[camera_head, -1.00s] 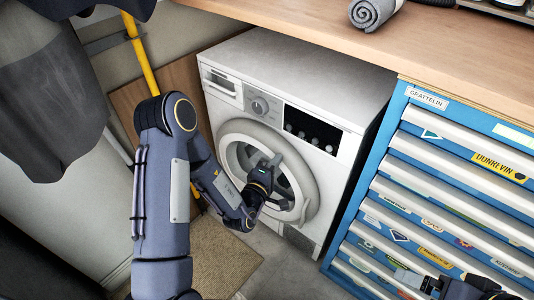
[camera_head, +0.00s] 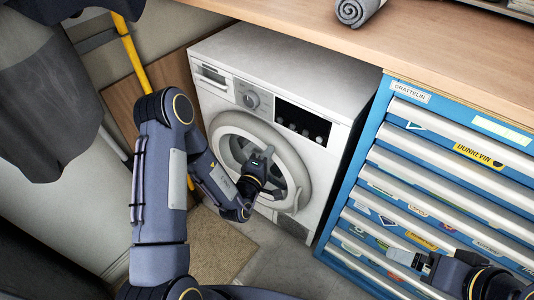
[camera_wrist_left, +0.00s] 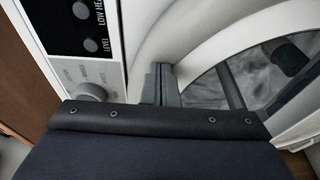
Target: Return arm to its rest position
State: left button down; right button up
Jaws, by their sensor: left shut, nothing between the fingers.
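My left arm (camera_head: 160,190) comes in from the left, bent at the elbow. Its gripper (camera_head: 268,155) is in front of the washing machine's round door (camera_head: 225,130). In the left wrist view the two grey fingers (camera_wrist_left: 161,84) are together, with nothing between them. The door's white ring and dark glass lie beyond them; whether they touch it, I cannot tell. My right gripper (camera_head: 402,257) is at the lower right, in front of the blue toolchest (camera_head: 362,150). Its fingertips are too small to read.
A yellow pole (camera_head: 131,50) and dark hanging cloth (camera_head: 45,100) are at the left. Bare floor shows in front of the washing machine.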

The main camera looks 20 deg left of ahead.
pick_arm(q)
jog(key=s, duration=0.7)
jog(key=s+d+r+m+g+h, duration=0.1)
jog(key=s+d+r+m+h, duration=0.15)
jog(key=r+h, duration=0.45)
jog(key=s+d+r+m+g+h, duration=0.1)
jog(key=d+r+m+h, duration=0.3)
jog(key=r, duration=0.5)
jog(key=s+d+r+m+g+h, duration=0.3)
jog(key=s+r+m+g+h, duration=0.25)
jog(key=s+g, duration=0.3)
jog(key=s+m+g+y, duration=0.45)
jog(key=s+g, duration=0.35)
jog(key=s, duration=0.2)
jog(key=s+a+f+n+t+y, duration=0.1)
jog(key=a+f+t+y, duration=0.15)
jog(key=a+y, duration=0.4)
jog(key=s+a+f+n+t+y, duration=0.1)
jog(key=a+f+t+y, duration=0.1)
jog(key=a+t+y, duration=0.45)
notch_tip(320, 180, up, 17)
jog(key=a+g+h+p, duration=0.1)
jog(key=g+h+p, duration=0.1)
jog(key=p, duration=1.5)
jog(key=shift+g, duration=0.35)
